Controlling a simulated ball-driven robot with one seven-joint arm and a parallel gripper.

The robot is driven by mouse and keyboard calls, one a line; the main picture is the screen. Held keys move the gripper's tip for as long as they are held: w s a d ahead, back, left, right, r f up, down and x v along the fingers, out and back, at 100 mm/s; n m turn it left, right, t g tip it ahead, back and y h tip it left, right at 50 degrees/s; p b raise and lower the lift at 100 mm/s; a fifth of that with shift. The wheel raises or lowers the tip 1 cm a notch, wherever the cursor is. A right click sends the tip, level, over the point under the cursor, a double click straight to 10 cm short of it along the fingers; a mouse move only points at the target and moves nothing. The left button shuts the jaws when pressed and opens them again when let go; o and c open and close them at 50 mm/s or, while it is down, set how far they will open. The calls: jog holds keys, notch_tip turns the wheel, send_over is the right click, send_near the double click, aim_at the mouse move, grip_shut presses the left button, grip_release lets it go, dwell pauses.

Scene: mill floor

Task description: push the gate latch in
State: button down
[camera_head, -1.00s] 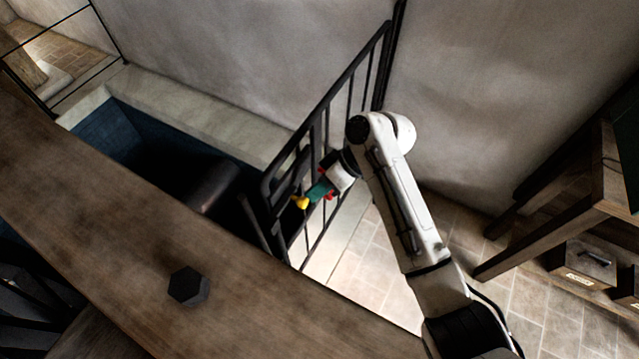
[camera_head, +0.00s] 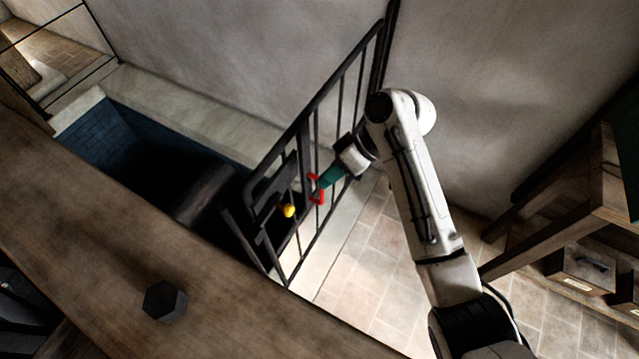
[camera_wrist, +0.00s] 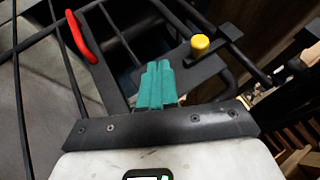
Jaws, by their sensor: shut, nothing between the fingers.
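The barred dark gate (camera_head: 283,272) stands right of the pit. A yellow knob (camera_head: 289,211) is on its latch area; in the wrist view the yellow knob (camera_wrist: 200,43) sits on a flat dark bar (camera_wrist: 193,72). Red parts (camera_head: 317,198) show by the gate bars; a red bar (camera_wrist: 80,36) is at the upper left of the wrist view. My gripper (camera_head: 322,183) has teal fingers, shut and empty, at the right side of the gate. In the wrist view my gripper (camera_wrist: 157,66) points left of the knob, apart from it. I cannot tell whether it touches the gate.
A wooden beam (camera_head: 120,240) with a dark hexagonal bolt head (camera_head: 164,301) crosses the foreground. A dark pit (camera_head: 140,150) lies beyond it. A wooden bench (camera_head: 555,215) with drawers is at the right. Tiled floor (camera_head: 365,265) between gate and bench is clear.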

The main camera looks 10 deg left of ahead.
jog(key=shift+b+v, duration=0.3)
jog(key=shift+v, duration=2.45)
